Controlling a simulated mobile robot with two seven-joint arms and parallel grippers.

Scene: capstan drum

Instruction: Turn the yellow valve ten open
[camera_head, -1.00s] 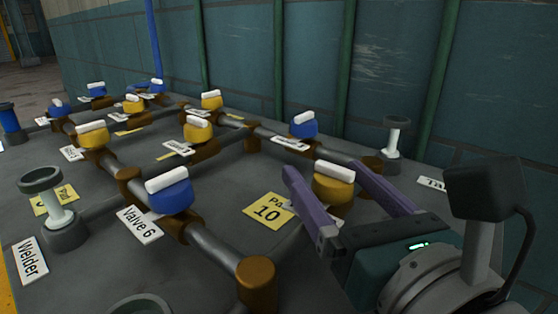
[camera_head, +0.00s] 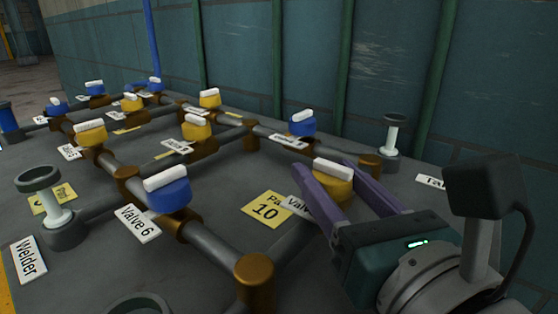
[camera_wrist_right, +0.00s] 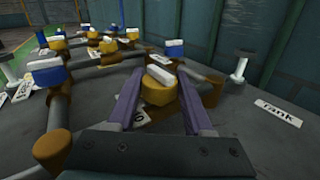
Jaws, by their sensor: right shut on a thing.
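A yellow valve (camera_head: 340,189) with a white bar handle (camera_head: 333,170) stands on a pipe at the right of the panel. My right gripper (camera_head: 322,168) is shut on this valve, one purple finger on each side; the valve also shows between the fingers in the right wrist view (camera_wrist_right: 158,92). The white bar lies across the valve's top, slanting down to the right. A white tag reading "Valv..." (camera_head: 300,207) is partly hidden behind the near finger, so its number cannot be read. My left gripper is not in view.
A yellow card reading "Pa 10" (camera_head: 267,208) lies left of the gripper. A blue valve (camera_head: 302,124) stands behind, and the Valve 6 blue valve (camera_head: 170,195) stands to the left. Several more valves line the pipes further back. A teal wall (camera_head: 380,70) bounds the far side.

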